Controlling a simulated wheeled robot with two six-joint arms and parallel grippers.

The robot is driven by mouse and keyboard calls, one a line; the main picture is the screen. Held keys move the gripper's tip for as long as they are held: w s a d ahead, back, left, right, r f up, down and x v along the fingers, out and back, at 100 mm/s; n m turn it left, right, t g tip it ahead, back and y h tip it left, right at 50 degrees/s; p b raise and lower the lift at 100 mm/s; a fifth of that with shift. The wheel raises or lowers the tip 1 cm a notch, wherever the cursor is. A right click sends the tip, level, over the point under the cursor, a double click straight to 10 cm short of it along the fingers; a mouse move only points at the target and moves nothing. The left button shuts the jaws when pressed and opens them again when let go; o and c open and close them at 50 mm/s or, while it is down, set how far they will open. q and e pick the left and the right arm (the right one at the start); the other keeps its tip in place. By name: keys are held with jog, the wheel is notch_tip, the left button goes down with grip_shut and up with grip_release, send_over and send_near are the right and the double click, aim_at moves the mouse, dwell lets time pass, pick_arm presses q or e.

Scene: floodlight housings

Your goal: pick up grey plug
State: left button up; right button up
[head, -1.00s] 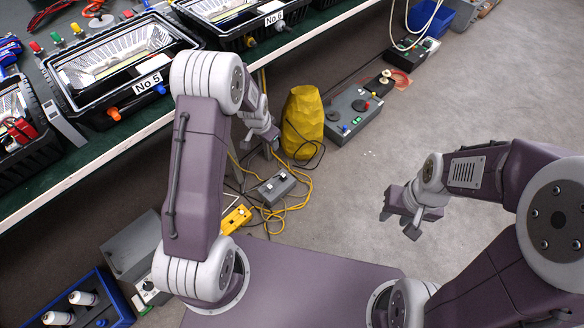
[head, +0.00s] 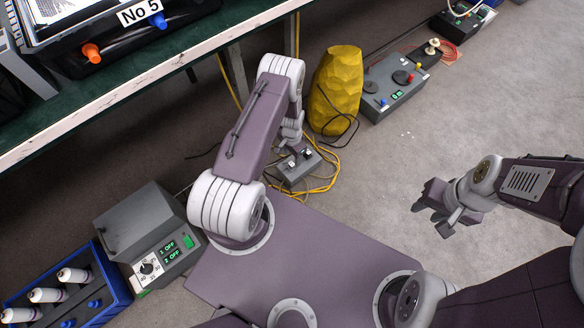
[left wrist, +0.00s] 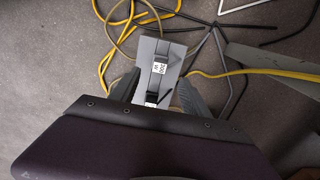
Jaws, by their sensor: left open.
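No separate grey plug can be made out for certain. A small grey box (head: 297,177) with dark fittings on top lies on the floor among yellow cables, below my left gripper (head: 296,150). In the left wrist view the grey box (left wrist: 147,48) carries a black piece with a white label (left wrist: 159,68). My left gripper (left wrist: 157,90) is open there, its fingers on either side of the box in the picture. Whether they touch it I cannot tell. My right gripper (head: 436,208) hangs over bare floor, fingers apart and empty.
A yellow lumpy object (head: 336,88) stands beside the grey box. A control box (head: 394,85) lies behind it. The bench edge (head: 150,90) runs along the upper left. A grey device (head: 150,235) and a blue crate (head: 115,285) stand at lower left. Floor at right is clear.

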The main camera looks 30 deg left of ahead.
aim_at(292, 164)
pick_arm(q)
notch_tip(292, 164, down, 3)
jog(key=shift+r+b, duration=0.1)
jog(key=shift+b, duration=0.4)
notch_tip(292, 164, down, 5)
jog(key=b, duration=0.4)
jog(key=shift+s+b, duration=0.15)
jog(key=shift+b, duration=0.15)
jog(key=shift+r, duration=0.1)
pick_arm(e)
notch_tip(292, 164, down, 6)
pick_arm(q)
grip_shut()
pick_arm(e)
jog(key=shift+f, duration=0.1)
